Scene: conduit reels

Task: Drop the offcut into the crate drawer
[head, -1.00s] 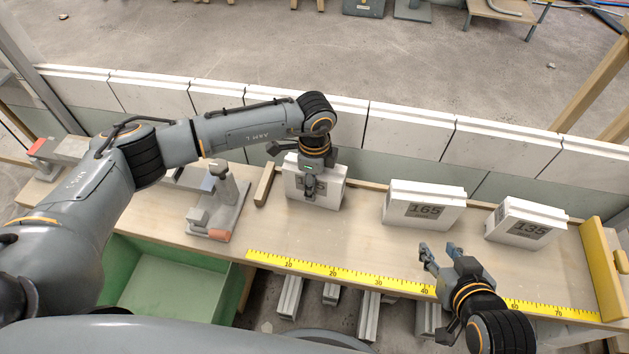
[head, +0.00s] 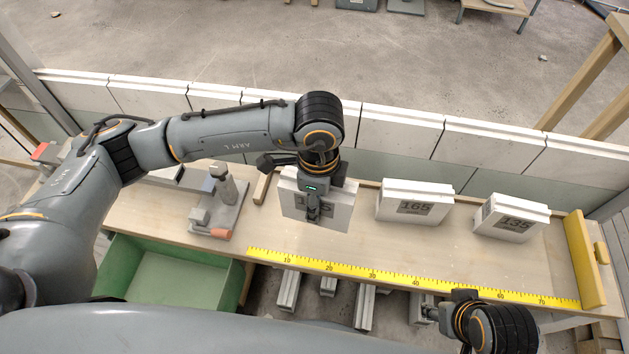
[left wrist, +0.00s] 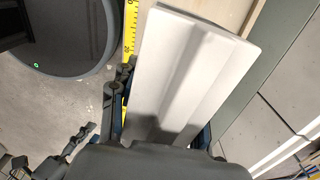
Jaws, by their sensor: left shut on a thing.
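My left gripper (head: 313,212) is shut on a white block (head: 340,208), the offcut, and holds it above the bench near the back edge. Its dark printed number is partly hidden by the fingers. In the left wrist view the block (left wrist: 185,70) has a stepped profile and sits between the fingers. The green crate drawer (head: 178,280) is open below the bench front at the left, and its visible floor looks empty. My right gripper (head: 422,313) is low at the bench's front edge, with its fingers seen edge-on, apart from the blocks.
White blocks marked 165 (head: 414,203) and 135 (head: 510,218) stand on the bench (head: 385,250) to the right. A grey clamp-like fixture (head: 220,205) stands left of the held block. A yellow ruler (head: 400,283) runs along the front edge, and a yellow stop (head: 584,260) closes the right end.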

